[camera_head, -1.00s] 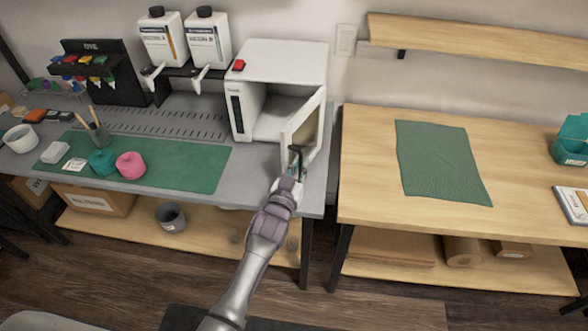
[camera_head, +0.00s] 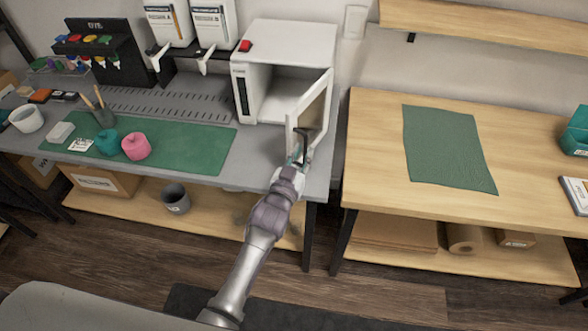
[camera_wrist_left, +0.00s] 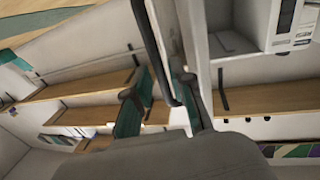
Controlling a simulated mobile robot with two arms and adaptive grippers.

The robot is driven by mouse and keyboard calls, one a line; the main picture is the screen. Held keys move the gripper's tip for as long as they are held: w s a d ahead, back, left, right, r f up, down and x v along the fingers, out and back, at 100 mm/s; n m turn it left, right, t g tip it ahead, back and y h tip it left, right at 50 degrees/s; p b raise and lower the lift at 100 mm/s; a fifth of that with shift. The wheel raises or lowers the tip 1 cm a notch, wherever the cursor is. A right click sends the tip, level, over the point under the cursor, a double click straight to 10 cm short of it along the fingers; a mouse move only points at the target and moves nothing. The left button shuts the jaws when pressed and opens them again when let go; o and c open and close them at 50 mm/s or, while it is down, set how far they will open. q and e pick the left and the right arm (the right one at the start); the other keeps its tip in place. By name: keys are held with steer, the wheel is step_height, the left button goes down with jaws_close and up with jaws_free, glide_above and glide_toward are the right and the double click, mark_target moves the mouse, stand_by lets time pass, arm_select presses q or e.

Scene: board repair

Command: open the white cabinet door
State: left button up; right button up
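The white cabinet (camera_head: 285,45) stands on the grey workbench at its right end. Its door (camera_head: 311,106) is hinged on the right and stands swung well out, showing the empty-looking interior (camera_head: 272,92). My left gripper (camera_head: 299,155) is at the door's outer face, by its dark handle (camera_head: 305,143). In the left wrist view the handle (camera_wrist_left: 152,45) runs between the two green-padded fingers (camera_wrist_left: 165,100). The fingers look apart, with gaps beside the bar. The lower handle end is partly hidden by the gripper. My right gripper is out of view.
White dispensers (camera_head: 213,22) stand left of the cabinet. A wooden table (camera_head: 375,160) with a green cloth stands to the right, across a narrow gap.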

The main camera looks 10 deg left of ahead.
arm_select(q)
steer(key=s+a, duration=0.2)
steer(key=s, duration=0.7)
steer(key=shift+s, duration=0.15)
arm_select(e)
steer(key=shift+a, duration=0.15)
arm_select(q)
steer(key=shift+d, duration=0.1)
